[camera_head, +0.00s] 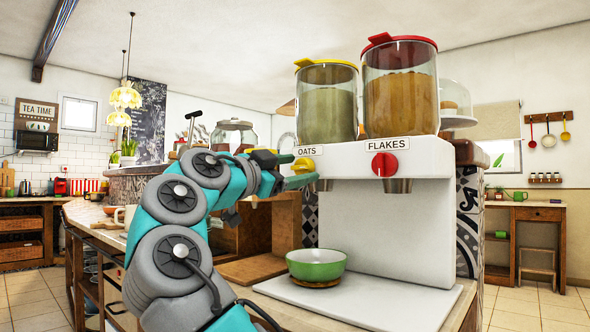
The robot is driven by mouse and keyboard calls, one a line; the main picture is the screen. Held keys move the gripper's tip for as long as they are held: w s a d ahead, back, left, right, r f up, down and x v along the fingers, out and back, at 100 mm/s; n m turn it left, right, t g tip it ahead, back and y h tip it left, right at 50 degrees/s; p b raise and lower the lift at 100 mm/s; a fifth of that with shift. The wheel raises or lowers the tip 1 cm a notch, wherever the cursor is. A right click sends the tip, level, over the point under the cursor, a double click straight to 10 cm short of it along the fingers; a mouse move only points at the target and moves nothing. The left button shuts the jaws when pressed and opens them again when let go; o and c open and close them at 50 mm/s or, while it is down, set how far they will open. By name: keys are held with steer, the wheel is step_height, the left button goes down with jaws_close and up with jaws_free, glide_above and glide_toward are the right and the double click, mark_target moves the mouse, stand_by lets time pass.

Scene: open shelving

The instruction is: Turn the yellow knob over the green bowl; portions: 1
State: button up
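The yellow knob (303,165) is on the white dispenser (399,221), just below the OATS label. The green bowl (316,264) stands upright on a small brown coaster under the oats spout, and its visible inside is pale and looks empty. My gripper (294,170) is at the left side of the yellow knob. Its teal fingers are apart, one at the knob's upper left and one just below it. I cannot tell whether either finger touches the knob. The oats jar (327,104) with a yellow lid stands above it.
A red knob (384,164) and the flakes jar (400,91) are to the right on the same dispenser. A white base plate (366,303) lies under the bowl. A wooden board (254,269) lies to the left. A jar (233,136) stands behind my arm.

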steer(key=shift+o, duration=0.4)
steer(key=v, duration=0.7)
steer(key=shift+s+a, duration=0.25)
steer(key=shift+s, duration=0.05)
steer(key=shift+f, duration=0.1)
stand_by(0.3)
